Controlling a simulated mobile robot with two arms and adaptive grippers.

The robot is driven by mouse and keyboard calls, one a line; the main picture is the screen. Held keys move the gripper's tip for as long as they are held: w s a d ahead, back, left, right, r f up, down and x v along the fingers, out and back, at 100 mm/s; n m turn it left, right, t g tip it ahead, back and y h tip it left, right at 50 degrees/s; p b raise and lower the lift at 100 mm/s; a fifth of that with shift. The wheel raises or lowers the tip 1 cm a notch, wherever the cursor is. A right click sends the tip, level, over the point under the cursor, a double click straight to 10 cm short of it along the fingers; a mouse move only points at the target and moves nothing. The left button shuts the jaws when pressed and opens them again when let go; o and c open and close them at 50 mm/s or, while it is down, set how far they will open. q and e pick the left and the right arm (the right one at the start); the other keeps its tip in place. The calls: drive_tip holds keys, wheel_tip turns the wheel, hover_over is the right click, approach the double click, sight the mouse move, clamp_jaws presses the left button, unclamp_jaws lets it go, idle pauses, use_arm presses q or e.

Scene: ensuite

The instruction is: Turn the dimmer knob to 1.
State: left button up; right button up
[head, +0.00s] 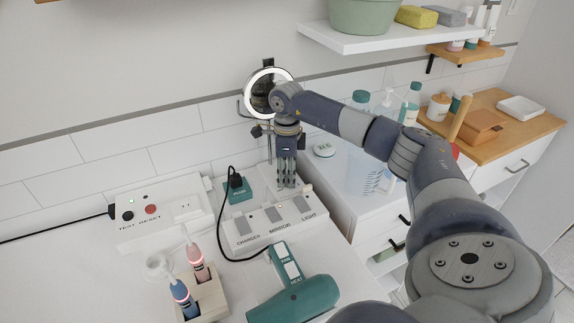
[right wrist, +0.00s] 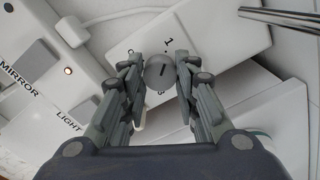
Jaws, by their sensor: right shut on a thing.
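The dimmer knob (right wrist: 158,74) is a small grey round knob on a white plate (right wrist: 218,30), seen in the right wrist view. A dark line runs across its face, tilted slightly from upright in that picture. A printed 1 shows above and slightly right of the knob, and another mark sits at its upper left. A further mark below is partly hidden. My right gripper (right wrist: 160,62) is shut on the knob, one finger on each side. In the head view, my right gripper (head: 287,180) points down and hides the knob. My left gripper is not in view.
A switch panel (head: 245,238) labelled CHARGER, MIRROR and LIGHT is close to the gripper. A teal hair dryer (head: 295,300), a toothbrush holder (head: 207,300) and a black cable lie in front. A round lit mirror (head: 258,100) stands behind, bottles to the right.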

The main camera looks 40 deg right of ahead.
sight(287, 178)
drive_tip(key=o, duration=1.1)
drive_tip(key=shift+c, duration=0.2)
wheel_tip(287, 178, up, 12)
